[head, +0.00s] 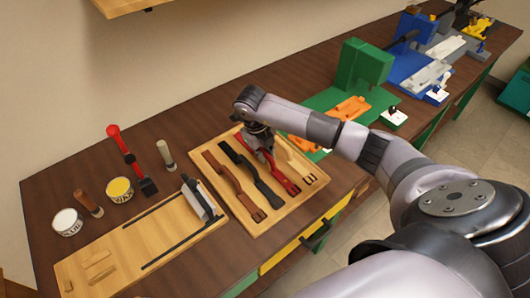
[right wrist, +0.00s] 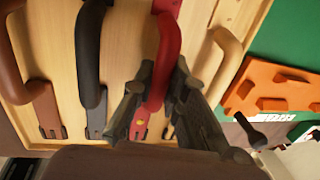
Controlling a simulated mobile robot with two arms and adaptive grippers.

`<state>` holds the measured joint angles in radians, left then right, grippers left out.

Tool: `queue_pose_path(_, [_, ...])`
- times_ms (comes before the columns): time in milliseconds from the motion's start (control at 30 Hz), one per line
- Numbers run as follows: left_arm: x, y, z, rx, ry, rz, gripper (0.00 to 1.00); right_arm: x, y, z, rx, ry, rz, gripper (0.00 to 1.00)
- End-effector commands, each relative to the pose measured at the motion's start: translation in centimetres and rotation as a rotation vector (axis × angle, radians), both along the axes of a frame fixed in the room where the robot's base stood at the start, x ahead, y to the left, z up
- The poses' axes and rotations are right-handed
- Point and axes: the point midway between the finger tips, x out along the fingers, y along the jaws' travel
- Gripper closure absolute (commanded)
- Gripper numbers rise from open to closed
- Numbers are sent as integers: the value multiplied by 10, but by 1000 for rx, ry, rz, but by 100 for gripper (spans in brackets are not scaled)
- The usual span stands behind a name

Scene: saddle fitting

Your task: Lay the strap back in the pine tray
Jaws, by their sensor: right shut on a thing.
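The pine tray (head: 284,210) lies on the bench and holds a row of curved straps. They are a brown strap (head: 233,183), a black strap (head: 263,184), a red strap (head: 285,179) and a cream strap (head: 300,163). My right gripper (head: 265,149) is over the tray, shut on the red strap. In the right wrist view its fingers (right wrist: 155,100) sit either side of the red strap (right wrist: 163,62), near its slotted end. The red strap is in line with the others; I cannot tell whether it touches the tray floor. My left gripper is not in view.
Left of the tray is a wooden board (head: 100,258) with black rails and a grey roller-like piece. Behind it stand a white tin (head: 67,222), a yellow tin (head: 120,190) and a red-handled tool (head: 120,140). Right of the tray is a green fixture (head: 362,66) with orange parts (head: 347,108).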

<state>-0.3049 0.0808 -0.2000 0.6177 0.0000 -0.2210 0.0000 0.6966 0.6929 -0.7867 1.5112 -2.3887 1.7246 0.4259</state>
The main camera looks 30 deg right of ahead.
Motion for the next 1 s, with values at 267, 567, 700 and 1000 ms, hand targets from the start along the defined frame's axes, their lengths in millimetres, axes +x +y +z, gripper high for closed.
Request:
queue_pose_path(267, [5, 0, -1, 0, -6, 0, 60, 0, 0, -1, 0, 0, 0, 75])
queue_pose_path(567, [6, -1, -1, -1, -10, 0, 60, 0, 0, -1, 0, 0, 0, 67])
queue_pose_path(700, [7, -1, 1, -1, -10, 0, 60, 0, 0, 1, 0, 0, 0, 67])
queue_pose_path(1000, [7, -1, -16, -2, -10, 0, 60, 1, 9, 44, 0, -7, 1, 67])
